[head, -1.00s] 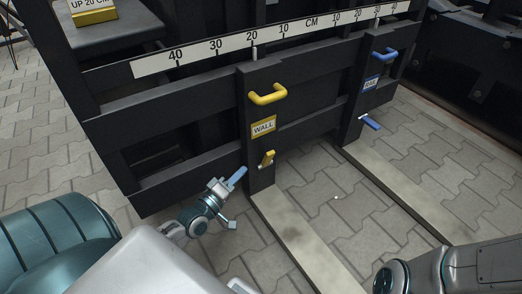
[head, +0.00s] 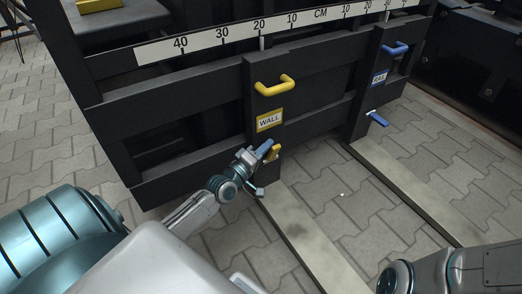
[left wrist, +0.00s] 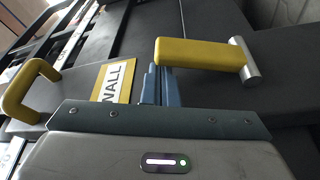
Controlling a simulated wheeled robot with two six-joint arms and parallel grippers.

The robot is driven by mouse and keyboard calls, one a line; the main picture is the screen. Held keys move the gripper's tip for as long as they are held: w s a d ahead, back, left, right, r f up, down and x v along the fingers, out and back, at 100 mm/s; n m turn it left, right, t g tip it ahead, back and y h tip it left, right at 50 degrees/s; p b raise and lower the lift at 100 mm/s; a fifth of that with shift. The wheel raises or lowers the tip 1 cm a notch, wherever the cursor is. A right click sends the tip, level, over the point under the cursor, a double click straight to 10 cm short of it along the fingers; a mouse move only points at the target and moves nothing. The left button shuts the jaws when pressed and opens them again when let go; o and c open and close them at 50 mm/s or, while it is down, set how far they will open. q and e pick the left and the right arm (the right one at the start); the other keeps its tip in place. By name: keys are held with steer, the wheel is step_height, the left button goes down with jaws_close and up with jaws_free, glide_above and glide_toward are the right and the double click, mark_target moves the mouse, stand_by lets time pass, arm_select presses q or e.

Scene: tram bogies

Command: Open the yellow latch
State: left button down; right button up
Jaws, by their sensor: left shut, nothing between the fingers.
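The yellow latch (head: 274,152) is a short yellow lever low on the black post, below the WALL label (head: 269,120). In the left wrist view the yellow latch (left wrist: 200,53) lies across the picture, with a silver pivot (left wrist: 244,61) at its right end. My left gripper (head: 266,148) is shut and empty, with its blue fingertips right at the latch. In the left wrist view the fingertips (left wrist: 159,85) are at the latch's free left end; I cannot tell whether they touch it. My right gripper is not in view.
A yellow handle (head: 275,86) sits above the label. A blue handle (head: 396,48) and a blue latch (head: 378,118) are on the right post. Two pale fork beams (head: 310,238) run along the paved floor. A centimetre scale (head: 225,35) crosses the top.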

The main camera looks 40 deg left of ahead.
arm_select(q)
steer(key=shift+d, duration=0.1)
steer(key=shift+s+d+f+m+b, duration=0.15)
steer(key=shift+d+f+m+b, duration=0.2)
steer(key=shift+b, duration=0.3)
steer(key=shift+s+d+f+m+b, duration=0.1)
steer(key=shift+s+d+m+b, duration=0.05)
steer(key=shift+d+m+b, duration=0.4)
steer(key=shift+a+r, duration=0.15)
steer(key=shift+s, duration=0.1)
